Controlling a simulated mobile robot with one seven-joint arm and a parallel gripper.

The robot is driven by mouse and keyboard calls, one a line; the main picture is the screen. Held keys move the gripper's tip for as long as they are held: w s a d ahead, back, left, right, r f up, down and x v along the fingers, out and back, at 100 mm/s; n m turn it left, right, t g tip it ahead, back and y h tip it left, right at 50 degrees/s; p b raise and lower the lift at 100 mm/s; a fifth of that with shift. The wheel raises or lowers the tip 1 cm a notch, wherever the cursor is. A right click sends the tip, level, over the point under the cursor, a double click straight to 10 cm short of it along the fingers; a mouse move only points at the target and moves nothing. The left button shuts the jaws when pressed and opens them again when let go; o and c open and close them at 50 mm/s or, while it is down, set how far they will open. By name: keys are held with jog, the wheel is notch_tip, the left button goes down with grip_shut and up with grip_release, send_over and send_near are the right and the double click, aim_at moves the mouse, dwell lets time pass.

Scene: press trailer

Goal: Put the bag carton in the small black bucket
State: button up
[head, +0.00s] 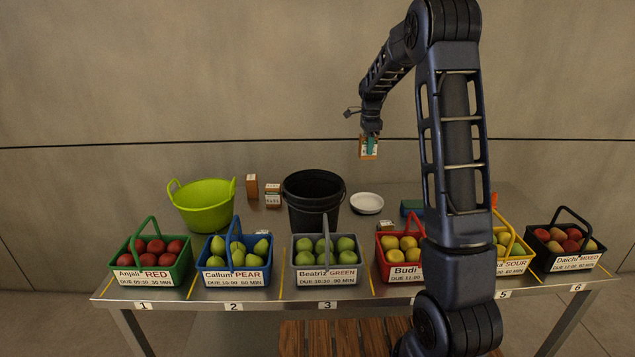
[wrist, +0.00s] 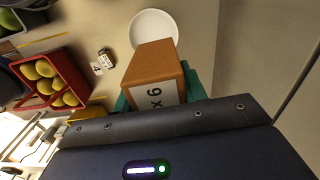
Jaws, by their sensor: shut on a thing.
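My gripper (head: 370,146) is shut on a brown carton (head: 364,155) and holds it in the air above the back of the table, right of the bucket. In the wrist view the carton (wrist: 155,66) sits between the teal fingers and shows a white label reading "6 x"; the rest of the label is hidden, so I cannot tell whether it is the bag carton. The small black bucket (head: 301,213) stands upright at the back middle of the table, behind the grey basket. Its visible inside is dark.
A lime green tub (head: 203,204), two brown cartons (head: 251,186) (head: 272,195) and a white dish (head: 366,203) stand along the back. Labelled fruit baskets, including a grey one (head: 326,277) and a red one (head: 400,273), line the front.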

jog(key=s+a, duration=1.6)
jog(key=a, duration=0.2)
jog(key=shift+m, duration=0.3)
notch_tip(320, 180, down, 20)
jog(key=shift+f, duration=0.1)
jog(key=o, duration=1.1)
jog(key=shift+f, duration=0.1)
jog(key=shift+c, duration=0.2)
notch_tip(320, 180, up, 12)
jog(key=shift+r, duration=0.2)
